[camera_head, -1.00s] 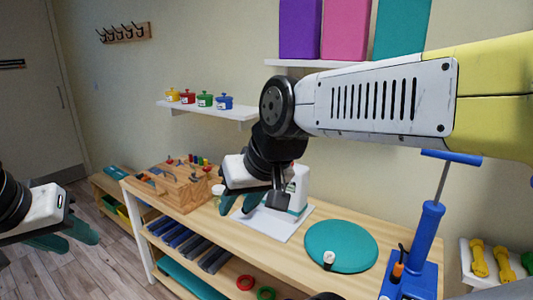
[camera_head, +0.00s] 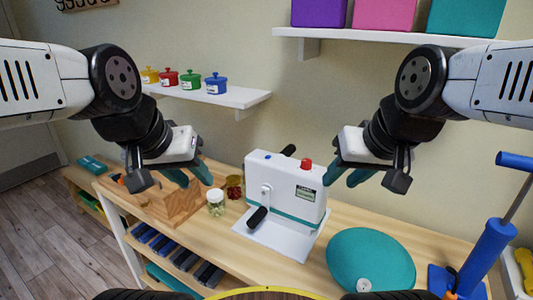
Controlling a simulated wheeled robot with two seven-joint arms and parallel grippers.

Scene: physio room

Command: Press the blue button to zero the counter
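A white hand-crank machine (camera_head: 283,187) stands on a white base plate on the wooden bench. A small blue spot that looks like the blue button (camera_head: 268,157) is on its upper left front. A green counter label or display (camera_head: 306,193) is on its right front; its digits are too small to read. My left gripper (camera_head: 193,181) is open and empty, left of the machine and above the wooden box. My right gripper (camera_head: 340,182) is open and empty, close to the machine's right side in the picture. I cannot tell whether it touches.
A glass jar (camera_head: 216,203) and a wooden box (camera_head: 178,205) stand left. A teal disc (camera_head: 370,262) lies right. A shelf with small pots (camera_head: 215,85) is behind.

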